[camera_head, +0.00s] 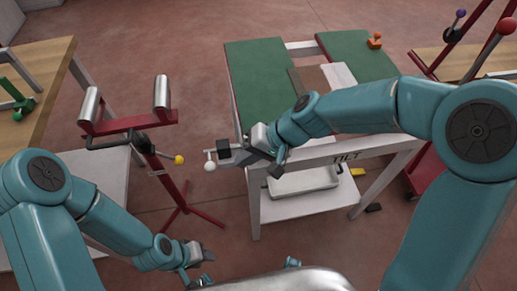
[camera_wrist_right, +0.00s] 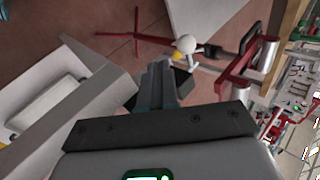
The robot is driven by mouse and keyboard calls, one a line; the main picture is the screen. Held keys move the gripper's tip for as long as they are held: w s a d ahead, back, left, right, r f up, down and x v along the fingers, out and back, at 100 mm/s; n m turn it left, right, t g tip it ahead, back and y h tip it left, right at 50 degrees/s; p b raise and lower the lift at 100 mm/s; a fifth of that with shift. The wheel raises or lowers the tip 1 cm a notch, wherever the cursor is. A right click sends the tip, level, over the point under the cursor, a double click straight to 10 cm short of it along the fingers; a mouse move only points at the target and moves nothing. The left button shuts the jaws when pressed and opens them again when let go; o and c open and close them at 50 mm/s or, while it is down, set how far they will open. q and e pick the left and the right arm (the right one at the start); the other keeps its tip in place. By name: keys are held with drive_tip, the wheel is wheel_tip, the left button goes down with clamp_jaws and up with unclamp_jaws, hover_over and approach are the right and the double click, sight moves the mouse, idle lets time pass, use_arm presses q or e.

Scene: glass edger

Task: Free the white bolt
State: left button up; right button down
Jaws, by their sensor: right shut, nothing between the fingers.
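The white bolt shows as a white ball knob (camera_head: 210,166) beside the left edge of the green-topped table. In the right wrist view, the white knob (camera_wrist_right: 185,44) appears just beyond my fingertips. My right gripper (camera_head: 224,152) reaches in from the right and is shut with nothing held. Its fingers (camera_wrist_right: 172,80) also show in the right wrist view. They overlap the bolt's shaft in the head view, so contact cannot be told. My left gripper (camera_head: 198,255) is low at the bottom of the head view, away from the bolt, its jaws unclear.
A green-topped table (camera_head: 262,75) marked TILT stands in the middle, with a white tray (camera_head: 304,181) on its lower shelf. A red roller stand (camera_head: 130,124) with a yellow knob (camera_head: 179,160) stands close left. An orange knob (camera_head: 375,40) sits on the table's back right.

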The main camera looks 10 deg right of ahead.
sight(211, 168)
drive_tip(key=a, duration=0.1)
drive_tip(key=a+f, duration=0.1)
drive_tip(key=a, duration=0.1)
drive_tip(key=w+a, duration=0.1)
drive_tip(key=shift+a+f, duration=0.3)
drive_tip(key=shift+f, duration=0.05)
drive_tip(key=a, duration=0.4)
drive_tip(key=shift+d, duration=0.1)
